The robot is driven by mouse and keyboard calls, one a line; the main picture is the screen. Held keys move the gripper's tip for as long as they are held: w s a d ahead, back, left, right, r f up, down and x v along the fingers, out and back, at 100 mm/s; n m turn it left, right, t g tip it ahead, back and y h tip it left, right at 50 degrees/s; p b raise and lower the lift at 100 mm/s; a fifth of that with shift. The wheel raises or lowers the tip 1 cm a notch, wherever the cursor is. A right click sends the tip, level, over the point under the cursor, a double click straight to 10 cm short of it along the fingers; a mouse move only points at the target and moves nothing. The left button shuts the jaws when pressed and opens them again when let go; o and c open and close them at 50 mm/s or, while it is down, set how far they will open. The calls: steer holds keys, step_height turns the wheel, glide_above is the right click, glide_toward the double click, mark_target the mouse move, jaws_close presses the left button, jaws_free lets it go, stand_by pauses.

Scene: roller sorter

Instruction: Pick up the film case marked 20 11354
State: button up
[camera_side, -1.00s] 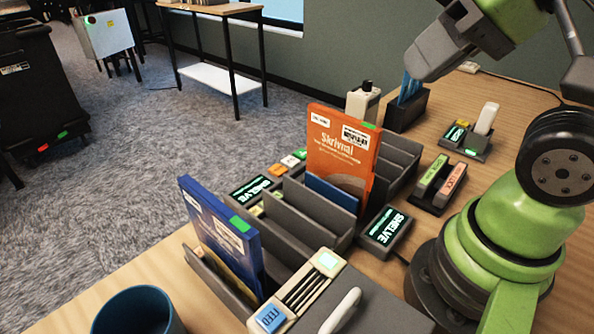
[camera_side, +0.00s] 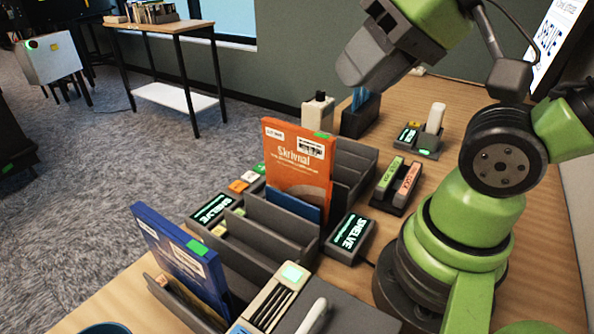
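An orange case (camera_side: 290,172) titled "Skrivnal" stands upright in a slot of the dark sorter rack (camera_side: 272,232). It has white labels and a green tab at its top. A blue case (camera_side: 180,250) with a white label and green tab stands tilted in the near-left slot. A lower dark blue case (camera_side: 294,206) sits directly in front of the orange one. The label numbers are too small to read, so I cannot tell which is 20 11354. My gripper (camera_side: 352,78) hangs above and behind the rack, apart from the cases. Its fingers are not clearly visible.
Lit "SHELVE" displays (camera_side: 350,233) flank the rack. A green and red button block (camera_side: 397,182), a white bottle (camera_side: 318,112) and a dark holder with blue sheets (camera_side: 361,115) stand behind or right. A cream slotted block (camera_side: 274,297) and blue cup (camera_side: 105,328) are near the front.

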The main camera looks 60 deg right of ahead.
steer(key=shift+o, duration=0.4)
steer(key=shift+w, duration=0.1)
steer(key=n+g+h, duration=0.2)
steer(key=n+g, duration=0.2)
steer(key=g, duration=0.3)
glide_above(295, 128)
step_height(295, 128, down, 4)
steer(key=shift+d+f, duration=0.1)
steer(key=shift+f, duration=5.15)
steer(key=shift+f, duration=0.25)
jaws_close()
